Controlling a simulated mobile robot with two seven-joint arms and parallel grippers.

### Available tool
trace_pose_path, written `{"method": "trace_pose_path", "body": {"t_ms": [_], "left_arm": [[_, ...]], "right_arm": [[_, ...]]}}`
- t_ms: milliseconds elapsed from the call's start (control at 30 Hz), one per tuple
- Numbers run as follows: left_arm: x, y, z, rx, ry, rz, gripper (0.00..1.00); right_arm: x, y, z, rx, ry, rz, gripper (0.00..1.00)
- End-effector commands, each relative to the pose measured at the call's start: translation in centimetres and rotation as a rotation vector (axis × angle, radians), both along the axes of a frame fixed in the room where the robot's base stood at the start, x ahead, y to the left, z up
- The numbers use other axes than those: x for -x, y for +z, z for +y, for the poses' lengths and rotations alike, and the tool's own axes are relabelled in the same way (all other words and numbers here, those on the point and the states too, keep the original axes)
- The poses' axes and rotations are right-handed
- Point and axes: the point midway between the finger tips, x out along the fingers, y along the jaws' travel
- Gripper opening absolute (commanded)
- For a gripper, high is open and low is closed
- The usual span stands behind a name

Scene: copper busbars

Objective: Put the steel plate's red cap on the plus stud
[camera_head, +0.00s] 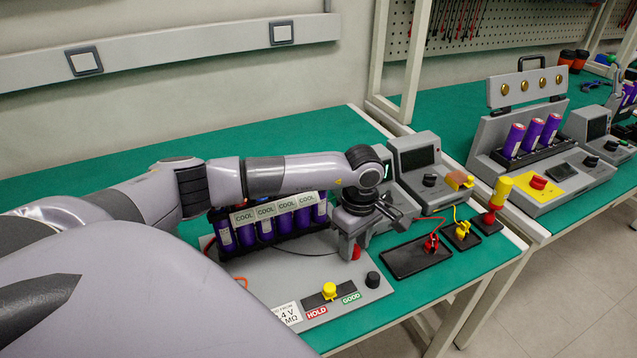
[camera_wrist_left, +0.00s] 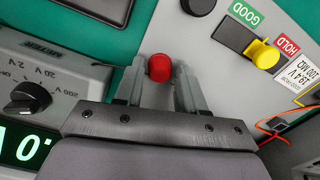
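The red cap (camera_head: 356,253) is on the grey steel plate (camera_head: 275,275), near its back right corner. In the left wrist view the red cap (camera_wrist_left: 159,68) sits between the two fingers of my left gripper (camera_wrist_left: 158,75). The fingers are apart, with a gap visible on the cap's right side; whether the left finger touches it I cannot tell. In the head view my left gripper (camera_head: 349,243) points down and partly hides the cap. A black cap (camera_head: 373,279) stands at the plate's front right. I cannot make out the plus stud. My right gripper is not in view.
Purple cells (camera_head: 265,228) stand in a rack behind the plate. A meter (camera_head: 416,160) stands behind my gripper. A black tray (camera_head: 418,256) with a red clip is right of the plate. A yellow lever (camera_head: 329,290) sits on the plate by the HOLD and GOOD labels.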

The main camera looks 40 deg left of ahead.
Motion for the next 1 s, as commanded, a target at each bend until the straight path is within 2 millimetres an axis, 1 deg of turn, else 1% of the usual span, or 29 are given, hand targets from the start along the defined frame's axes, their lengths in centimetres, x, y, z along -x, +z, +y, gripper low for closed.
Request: {"method": "trace_pose_path", "body": {"t_ms": [167, 200, 233, 267, 467, 567, 1000], "left_arm": [[0.0, 0.1, 0.0, 0.0, 0.001, 0.0, 0.39], [0.0, 0.1, 0.0, 0.0, 0.001, 0.0, 0.26], [0.0, 0.1, 0.0, 0.0, 0.001, 0.0, 0.17], [0.0, 0.1, 0.0, 0.0, 0.001, 0.0, 0.1], [0.0, 0.2, 0.0, 0.0, 0.001, 0.0, 0.1], [0.0, 0.6, 0.0, 0.0, 0.001, -0.001, 0.1], [0.0, 4.8, 0.0, 0.0, 0.001, 0.0, 0.1]], "right_arm": [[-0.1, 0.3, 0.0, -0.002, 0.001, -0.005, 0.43], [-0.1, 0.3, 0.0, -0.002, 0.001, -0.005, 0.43], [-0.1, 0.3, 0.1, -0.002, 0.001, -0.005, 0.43], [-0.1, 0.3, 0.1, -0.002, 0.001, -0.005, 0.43], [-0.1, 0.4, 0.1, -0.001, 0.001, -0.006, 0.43], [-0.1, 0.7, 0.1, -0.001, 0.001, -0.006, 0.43], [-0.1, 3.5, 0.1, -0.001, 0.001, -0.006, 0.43]]}}
